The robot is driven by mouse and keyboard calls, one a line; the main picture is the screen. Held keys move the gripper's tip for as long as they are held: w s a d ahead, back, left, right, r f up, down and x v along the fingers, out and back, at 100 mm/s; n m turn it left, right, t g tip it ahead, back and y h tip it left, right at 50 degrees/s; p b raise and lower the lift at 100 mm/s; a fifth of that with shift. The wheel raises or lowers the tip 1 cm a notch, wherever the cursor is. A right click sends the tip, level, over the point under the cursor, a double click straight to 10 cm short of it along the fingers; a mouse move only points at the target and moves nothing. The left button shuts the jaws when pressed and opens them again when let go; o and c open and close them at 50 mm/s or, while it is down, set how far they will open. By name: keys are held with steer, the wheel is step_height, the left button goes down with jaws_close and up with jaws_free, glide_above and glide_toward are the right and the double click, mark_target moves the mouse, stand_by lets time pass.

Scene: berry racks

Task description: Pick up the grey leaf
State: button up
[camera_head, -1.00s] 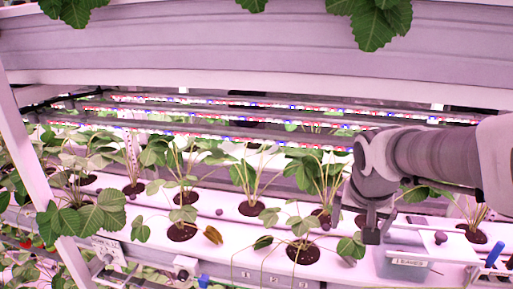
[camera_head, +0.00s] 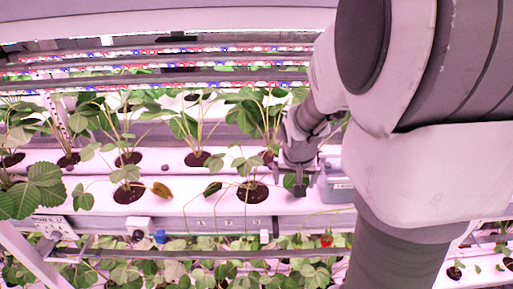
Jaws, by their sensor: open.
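I cannot pick out a leaf that is clearly grey. A brown, yellowish leaf (camera_head: 162,189) stands by the front-row pot hole at left. A dark green leaf (camera_head: 212,188) shows left of the front middle plant (camera_head: 252,191). My gripper (camera_head: 300,188) points down over the front white channel, just right of that plant. Its jaws are open, and a green leaf (camera_head: 290,181) shows right at the fingers. I cannot tell whether they touch it. Nothing is seen held.
A translucent labelled box (camera_head: 338,187) stands right of my gripper, partly hidden by my arm. White channels (camera_head: 185,205) hold several strawberry plants. A lower plant row with a red berry (camera_head: 326,240) lies below the front ledge. Light bars (camera_head: 150,87) run behind.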

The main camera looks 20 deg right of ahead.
mark_target(294, 182)
steer(key=shift+w+x, duration=0.2)
steer(key=shift+x, duration=1.05)
steer(key=shift+w+x, duration=0.2)
steer(key=shift+x, duration=1.05)
steer(key=shift+d+r, duration=0.15)
steer(key=shift+r, duration=0.05)
steer(key=shift+c, duration=0.3)
steer(key=c, duration=1)
